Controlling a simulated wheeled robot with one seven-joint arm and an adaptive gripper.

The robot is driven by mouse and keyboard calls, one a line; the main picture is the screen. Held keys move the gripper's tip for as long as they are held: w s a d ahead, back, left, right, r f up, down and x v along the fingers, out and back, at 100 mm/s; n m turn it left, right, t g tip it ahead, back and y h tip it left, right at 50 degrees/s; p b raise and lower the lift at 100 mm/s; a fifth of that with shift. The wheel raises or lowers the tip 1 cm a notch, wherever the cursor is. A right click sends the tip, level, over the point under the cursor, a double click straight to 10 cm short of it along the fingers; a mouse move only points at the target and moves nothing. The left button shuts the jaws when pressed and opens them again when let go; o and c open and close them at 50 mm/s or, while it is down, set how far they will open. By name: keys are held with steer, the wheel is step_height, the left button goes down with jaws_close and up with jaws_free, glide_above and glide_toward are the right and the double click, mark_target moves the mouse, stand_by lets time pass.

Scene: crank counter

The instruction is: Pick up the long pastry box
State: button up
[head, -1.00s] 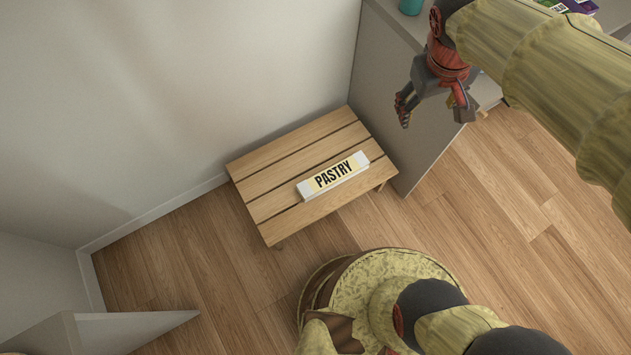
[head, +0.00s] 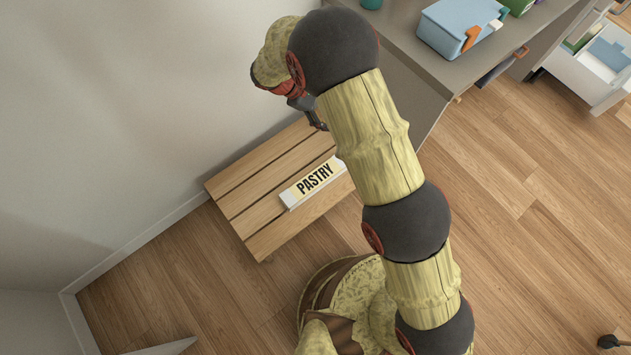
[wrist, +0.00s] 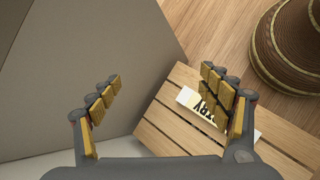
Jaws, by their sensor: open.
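The long pastry box (head: 313,183) is white with a yellow label reading PASTRY. It lies on a low slatted wooden table (head: 252,215), near the table's right edge in the head view. My gripper (head: 318,122) is above the table's back part, mostly hidden behind my arm in the head view. In the wrist view my gripper (wrist: 165,95) is open with nothing between its fingers. The box (wrist: 188,97) shows there partly behind the right finger, below the gripper and apart from it.
A grey counter (head: 430,75) stands right of the table, with a blue box (head: 455,28) on it. A wall (head: 120,110) is close on the left. An open white drawer (head: 585,75) is at the far right.

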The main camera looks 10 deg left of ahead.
steer(key=s+a+f+n+t+h, duration=0.1)
steer(key=s+a+f+n+t, duration=0.2)
steer(key=f, duration=0.8)
steer(key=s+a+f+n+h, duration=0.1)
steer(key=a+f+n, duration=0.3)
steer(key=f, duration=0.6)
steer(key=n+t+y+b, duration=0.1)
steer(key=n+t+b, duration=0.1)
steer(key=n+t, duration=0.25)
glide_toward(316, 178)
steer(key=shift+w+d+r+n, duration=0.1)
steer(key=shift+w+d+n, duration=0.15)
steer(key=shift+w+d, duration=0.25)
steer(key=shift+w+d+f, duration=0.1)
steer(key=shift+w+f, duration=0.1)
steer(key=shift+f, duration=0.05)
steer(key=b+x, duration=0.2)
steer(key=x, duration=0.4)
steer(key=shift+d+f, duration=0.1)
steer(key=shift+f, duration=0.2)
steer(key=shift+w+d, duration=0.25)
steer(key=shift+w, duration=0.1)
steer(key=c, duration=0.3)
steer(key=c, duration=1.3)
steer(key=shift+c, duration=0.2)
